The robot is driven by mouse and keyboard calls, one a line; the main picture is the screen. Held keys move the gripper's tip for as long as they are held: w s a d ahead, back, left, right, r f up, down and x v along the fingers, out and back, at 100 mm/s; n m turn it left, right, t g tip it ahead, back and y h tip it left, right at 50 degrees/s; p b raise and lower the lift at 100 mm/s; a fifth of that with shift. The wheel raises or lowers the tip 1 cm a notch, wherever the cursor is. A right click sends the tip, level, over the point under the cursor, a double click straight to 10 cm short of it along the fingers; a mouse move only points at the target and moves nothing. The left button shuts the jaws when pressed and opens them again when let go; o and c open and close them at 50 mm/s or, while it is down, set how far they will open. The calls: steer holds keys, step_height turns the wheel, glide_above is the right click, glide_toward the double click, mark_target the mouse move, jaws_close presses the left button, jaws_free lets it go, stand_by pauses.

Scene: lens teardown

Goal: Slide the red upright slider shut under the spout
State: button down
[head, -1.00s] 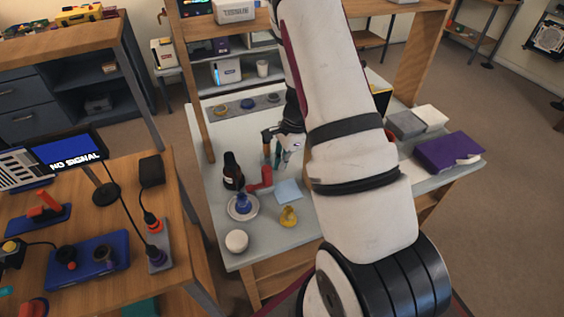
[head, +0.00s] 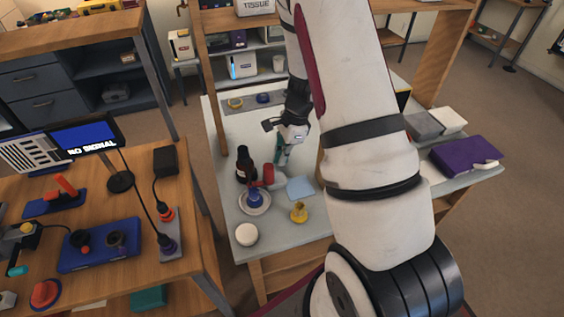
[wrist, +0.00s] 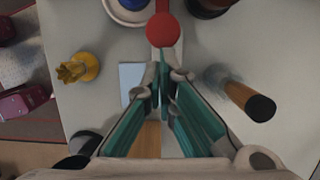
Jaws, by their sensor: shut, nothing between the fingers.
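The red slider (head: 268,174) stands on the grey table beside a dark bottle (head: 244,163) and behind a saucer. In the wrist view its round red top (wrist: 163,30) shows just beyond my fingertips, over a pale strip. I cannot clearly make out the spout or whether the slider is fully shut. My gripper (head: 282,162) is just right of the slider in the head view. In the wrist view, its teal fingers (wrist: 161,75) meet at the tips, with nothing between them. I cannot tell whether the tips touch the red part.
A blue piece (head: 255,198) sits on a white saucer (head: 255,209) in front of the slider. A yellow piece (head: 299,212), a pale blue square (head: 300,188) and a white round object (head: 246,235) lie nearby. A wooden-handled tool (wrist: 246,98) is right of my fingers.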

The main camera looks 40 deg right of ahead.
steer(key=v, duration=0.9)
steer(key=shift+d+r, duration=0.25)
steer(key=shift+d, duration=0.05)
steer(key=s+a+r+n+t, duration=0.1)
steer(key=s+a+r+n, duration=0.5)
steer(key=r, duration=0.4)
steer(key=s+a+r+n+t, duration=0.1)
steer(key=s+a+r+n, duration=0.3)
steer(key=a+r+n, duration=0.5)
steer(key=s+a+r+n+t+h, duration=0.2)
steer(key=s+r+n, duration=0.2)
steer(key=s, duration=0.5)
steer(key=shift+r+n+t+h, duration=0.3)
steer(key=shift+r+n, duration=0.1)
steer(key=shift+n, duration=0.7)
